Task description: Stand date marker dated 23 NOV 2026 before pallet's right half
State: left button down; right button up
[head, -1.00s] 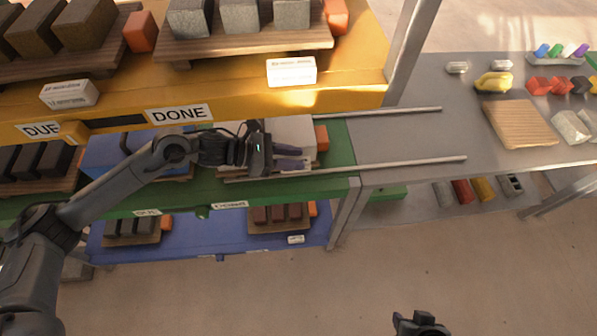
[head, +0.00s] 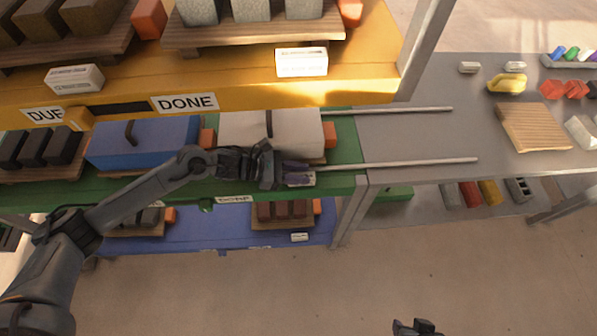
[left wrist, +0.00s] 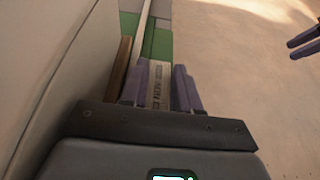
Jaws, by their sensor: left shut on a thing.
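My left gripper (head: 297,174) is shut on a small white date marker (head: 300,180) at the front of the green shelf, before the white lidded box (head: 285,130). In the left wrist view, the marker (left wrist: 157,84) is between the purple fingers and bears dark print too small to read. A brown wooden edge, perhaps the pallet (left wrist: 121,68), shows beside it. I cannot tell whether the marker touches the shelf. My right gripper (left wrist: 305,43) shows at the upper right of the left wrist view, empty, its fingers apart.
A blue box (head: 145,145) stands left of the white box. Two rods (head: 420,163) run right toward the grey table (head: 430,135). Other white markers (head: 302,62) stand on the yellow shelf above. A blue shelf (head: 200,243) lies below. The table's near left part is clear.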

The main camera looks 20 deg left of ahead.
pick_arm(q)
jog(key=shift+f, duration=0.15)
jog(key=c, duration=0.8)
grip_release()
jog(key=shift+r, duration=0.3)
jog(key=v, duration=0.7)
jog(key=shift+s+a+p, duration=0.1)
jog(key=shift+a+p, duration=0.1)
jog(key=shift+p, duration=0.15)
